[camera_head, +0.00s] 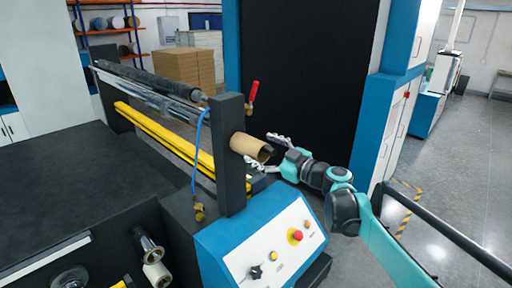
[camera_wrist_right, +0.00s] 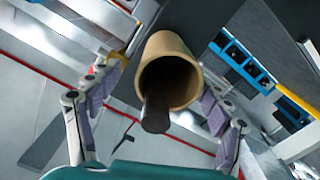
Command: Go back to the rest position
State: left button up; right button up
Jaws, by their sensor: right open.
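My right gripper (camera_head: 274,152) is at the outer end of a brown cardboard roll (camera_head: 248,146) that sticks out from the dark post of the laminating machine (camera_head: 232,165). In the right wrist view the roll (camera_wrist_right: 165,52) points its open end at the camera, with a dark shaft end showing inside it. The fingers of my right gripper (camera_wrist_right: 158,108) are spread on either side of the roll, with gaps between them and it. My left gripper is not in view.
A red-handled lever (camera_head: 253,94) stands by the post. A control panel (camera_head: 270,250) with buttons is below the roll. A large blue and black cabinet (camera_head: 300,80) stands behind. A dark rail (camera_head: 440,228) is at the lower right. Open floor (camera_head: 470,170) lies to the right.

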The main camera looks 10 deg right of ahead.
jog(key=v, duration=0.8)
jog(key=s+a+f+m+g+h+b, duration=0.15)
jog(key=s+f+b, duration=0.35)
jog(key=f, duration=0.5)
jog(key=s+a+f+m+g+h+b, duration=0.15)
jog(key=s+f+b, duration=0.3)
jog(key=f, duration=0.45)
jog(key=s+a+f+m+g+h+b, duration=0.1)
jog(key=s+a+f+m+g+b, duration=0.3)
jog(key=f, duration=0.6)
jog(key=s+d+f+m+h+b, duration=0.1)
jog(key=s+f+b, duration=0.3)
jog(key=f, duration=0.4)
jog(key=s+d+f+m+h+b, duration=0.2)
jog(key=s+d+f+h+b, duration=0.1)
jog(key=f, duration=0.6)
jog(key=s+d+f+m+h+b, duration=0.2)
jog(key=s+d+f+h+b, duration=0.1)
jog(key=s+f+b, duration=0.4)
jog(key=shift+d+f+b, duration=0.6)
jog(key=shift+d+f, duration=0.05)
jog(key=shift+f, duration=0.25)
